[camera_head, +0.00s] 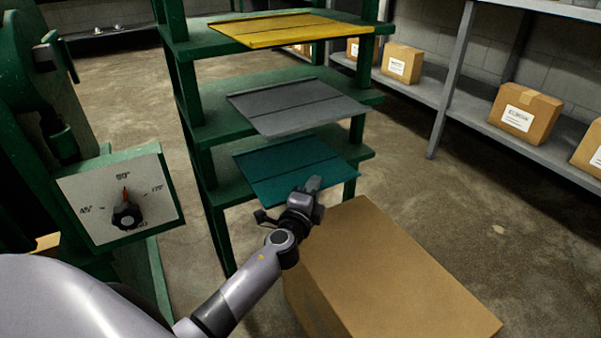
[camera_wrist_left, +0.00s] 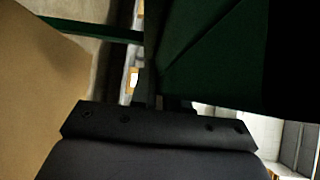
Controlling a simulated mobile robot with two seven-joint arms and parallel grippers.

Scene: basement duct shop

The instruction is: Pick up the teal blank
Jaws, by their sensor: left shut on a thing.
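The teal blank (camera_head: 285,164) is a flat sheet with a crease line, at the lowest shelf of the green rack in the head view. Its front part sticks out past the shelf. I cannot tell whether it rests on the shelf or is slightly raised. My left gripper (camera_head: 314,184) is at the blank's front edge, shut on it; the fingertips are hard to make out. The left wrist view is dark; green surfaces fill its upper right, and the grip itself is not clear there. My right gripper is not in view.
A grey blank (camera_head: 295,105) and a yellow blank (camera_head: 290,29) lie on the shelves above. A big cardboard box (camera_head: 390,275) stands below right of my gripper. A green machine with an angle dial (camera_head: 124,195) is at left. Grey shelving (camera_head: 480,119) with cartons is at right.

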